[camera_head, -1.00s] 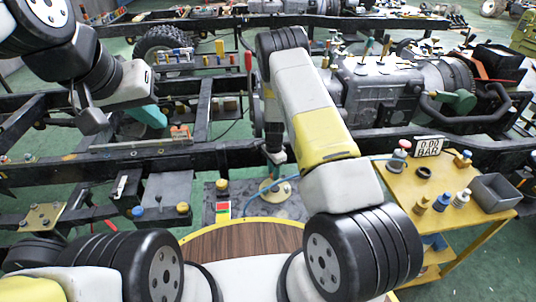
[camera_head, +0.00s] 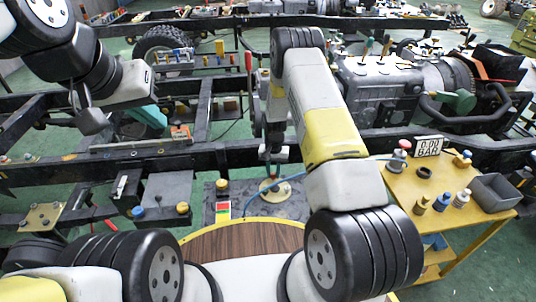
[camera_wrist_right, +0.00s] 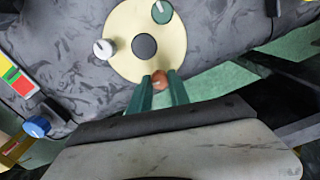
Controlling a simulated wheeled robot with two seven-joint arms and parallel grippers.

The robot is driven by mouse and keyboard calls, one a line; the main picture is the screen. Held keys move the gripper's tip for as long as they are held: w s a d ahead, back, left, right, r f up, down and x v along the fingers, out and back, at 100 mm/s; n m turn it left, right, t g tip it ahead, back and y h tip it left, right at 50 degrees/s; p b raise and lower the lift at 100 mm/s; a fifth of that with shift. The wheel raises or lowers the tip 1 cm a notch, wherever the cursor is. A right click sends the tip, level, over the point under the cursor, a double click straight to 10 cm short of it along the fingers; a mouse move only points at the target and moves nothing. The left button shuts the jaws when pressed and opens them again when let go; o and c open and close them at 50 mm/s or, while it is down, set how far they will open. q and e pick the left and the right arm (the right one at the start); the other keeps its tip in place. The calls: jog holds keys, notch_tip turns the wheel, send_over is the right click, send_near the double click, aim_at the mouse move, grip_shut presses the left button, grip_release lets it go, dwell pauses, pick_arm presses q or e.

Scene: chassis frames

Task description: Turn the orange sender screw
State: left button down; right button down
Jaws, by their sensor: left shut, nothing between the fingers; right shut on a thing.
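The orange screw (camera_wrist_right: 159,78) shows in the right wrist view at the lower edge of a cream round plate (camera_wrist_right: 143,18) with a dark centre. My right gripper (camera_wrist_right: 161,87) has its two green fingers on either side of the screw and is shut on it. The plate also carries a white-grey screw (camera_wrist_right: 104,49) and a green screw (camera_wrist_right: 162,12). In the head view, my right gripper (camera_head: 274,166) is just above the plate (camera_head: 275,190), and the orange screw is hidden there. My left gripper (camera_head: 91,112) is shut and empty at the upper left, above the frame.
A black chassis frame (camera_head: 215,156) crosses the middle. A blue hose (camera_head: 290,181) runs beside the plate. A yellow cart (camera_head: 410,195) at the right holds a display sign (camera_head: 429,146), a grey bin (camera_head: 494,193) and several fittings. A round wooden table (camera_head: 240,243) is in front.

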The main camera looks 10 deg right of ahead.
aim_at(273, 174)
jog(key=shift+w+n, duration=0.1)
jog(key=shift+n, duration=1)
jog(key=c, duration=1.2)
grip_release()
jog(key=shift+r, duration=0.1)
notch_tip(273, 174, up, 8)
jog(key=shift+f, duration=0.15)
